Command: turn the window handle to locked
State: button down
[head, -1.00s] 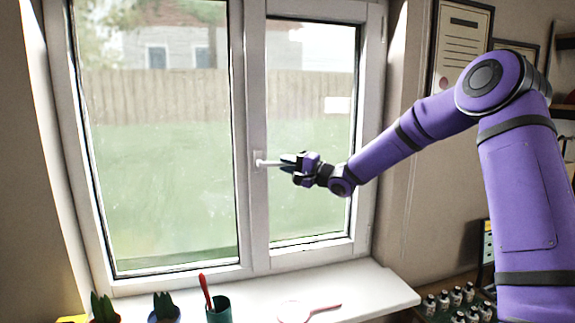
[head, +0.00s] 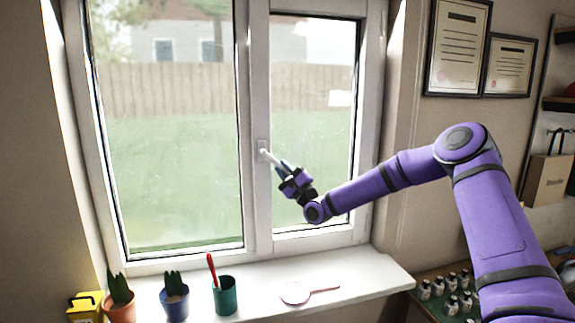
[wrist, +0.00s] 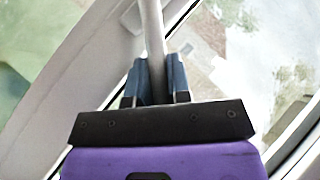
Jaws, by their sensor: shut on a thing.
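The white window handle (head: 270,156) sits on the middle frame of the window (head: 255,200). Its lever points right and slopes downward from its base. My gripper (head: 283,166) is shut on the lever near its free end, in front of the right pane. In the wrist view the pale lever (wrist: 152,30) runs up between the two dark blue fingers (wrist: 156,80). The lever's free end is hidden by the gripper.
Below is a white sill (head: 345,268) with a hand mirror (head: 297,293), a green cup (head: 225,296) and potted plants (head: 174,298). Framed papers (head: 459,48) hang on the right wall. Several small bottles (head: 452,293) stand at lower right.

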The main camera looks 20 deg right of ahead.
jog(key=a+m+t+h, duration=0.1)
jog(key=m+h, duration=0.2)
jog(key=a+f+m+t+h, duration=0.1)
jog(key=m+t+h, duration=0.1)
jog(key=m, duration=0.2)
jog(key=a+f+m+t+h, duration=0.1)
jog(key=m+t+h, duration=0.1)
jog(key=m+h, duration=0.1)
jog(key=shift+a+f+m+h, duration=0.15)
jog(key=shift+f+m+h, duration=0.15)
jog(key=shift+m, duration=0.4)
jog(key=m+h, duration=0.2)
jog(key=a+m+h, duration=0.1)
jog(key=m+h, duration=0.1)
jog(key=a+m+h, duration=0.1)
jog(key=m+h, duration=0.1)
jog(key=h, duration=0.1)
jog(key=shift+f+m+t, duration=0.15)
jog(key=shift+m+t, duration=0.25)
jog(key=shift+a+m+h, duration=0.2)
jog(key=shift+m+h, duration=0.5)
jog(key=shift+m, duration=0.1)
jog(key=shift+a+m+h, duration=0.2)
jog(key=shift+m+h, duration=0.5)
jog(key=shift+m, duration=0.1)
jog(key=shift+a+m+g, duration=0.1)
jog(key=shift+m+g, duration=0.2)
jog(key=c, duration=1.1)
grip_release()
